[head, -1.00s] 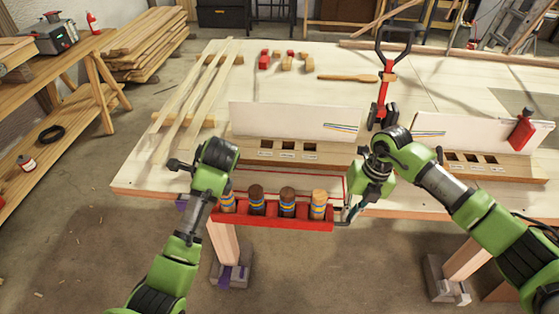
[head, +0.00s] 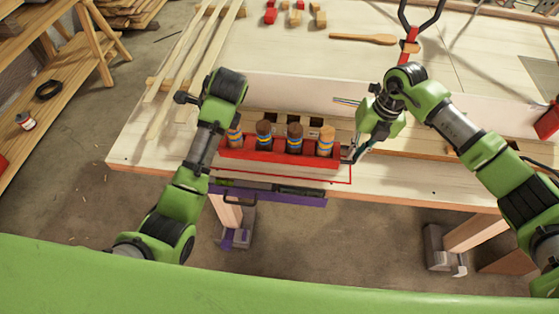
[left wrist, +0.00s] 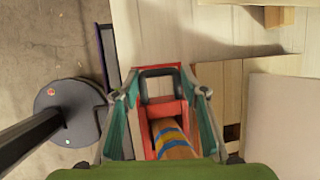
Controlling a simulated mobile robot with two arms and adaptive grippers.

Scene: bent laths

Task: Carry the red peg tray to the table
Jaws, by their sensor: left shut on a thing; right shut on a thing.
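The red peg tray (head: 280,157) is level over the front of the pale table (head: 150,140), near a red outline (head: 351,175) drawn on the top. I cannot tell whether it touches the table. Several banded wooden pegs (head: 295,140) stand in it, dark to light. My right gripper (head: 347,154) is shut on the tray's right end. My left gripper is mostly hidden behind its arm in the head view. In the left wrist view my left gripper (left wrist: 160,90) is shut around the dark handle (left wrist: 159,72) at the tray's left end.
A wooden rack with a white back panel (head: 290,95) stands just behind the tray. Long pale laths (head: 195,75) lie at the left. A red clamp-like tool (head: 409,45) stands behind the right gripper. A purple-edged bar (head: 270,194) is below the table's front edge.

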